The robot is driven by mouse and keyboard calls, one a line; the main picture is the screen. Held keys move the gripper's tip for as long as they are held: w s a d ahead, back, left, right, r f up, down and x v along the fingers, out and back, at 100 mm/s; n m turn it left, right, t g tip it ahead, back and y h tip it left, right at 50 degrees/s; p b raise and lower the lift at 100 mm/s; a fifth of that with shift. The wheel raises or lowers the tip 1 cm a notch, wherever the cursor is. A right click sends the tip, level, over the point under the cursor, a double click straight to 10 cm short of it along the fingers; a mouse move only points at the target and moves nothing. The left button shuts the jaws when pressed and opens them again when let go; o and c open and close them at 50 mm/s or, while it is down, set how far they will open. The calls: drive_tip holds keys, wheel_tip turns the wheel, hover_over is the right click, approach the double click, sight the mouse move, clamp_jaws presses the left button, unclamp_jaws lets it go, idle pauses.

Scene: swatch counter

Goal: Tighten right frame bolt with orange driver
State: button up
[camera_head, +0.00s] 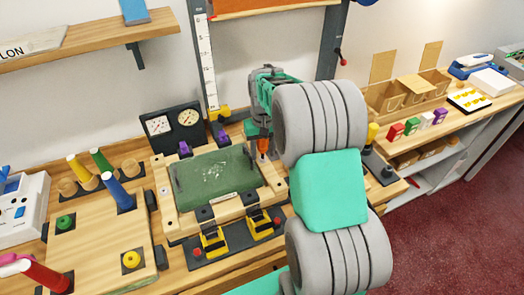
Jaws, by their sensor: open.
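The orange driver (262,147) stands at the back right corner of the wooden frame (272,192), roughly upright. Only its orange part shows clearly below my gripper. My gripper (263,128) is open and points down over the driver, with its fingers around or just beside the handle; I cannot tell whether they touch it. The wooden frame holds a green panel (215,180) in the middle of the bench. The right frame bolt and the driver's tip cannot be made out; the gripper, driver and arm cover that corner.
Yellow clamps (213,240) line the frame's front and purple clamps (184,148) its back. Gauges (172,127) and a ruled upright (206,60) stand behind. Blue (119,193) and red (45,276) handles rise at left. A yellow-topped post (372,131) stands right of my arm.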

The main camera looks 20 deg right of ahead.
drive_tip(key=n, duration=0.6)
drive_tip(key=shift+d, duration=0.3)
drive_tip(key=n, duration=0.5)
drive_tip(key=shift+w+d+n, duration=0.1)
drive_tip(key=shift+d+n, duration=0.1)
drive_tip(key=shift+n, duration=0.2)
clamp_jaws()
drive_tip(key=shift+r+p, duration=2.1)
drive_tip(key=shift+r, duration=1.25)
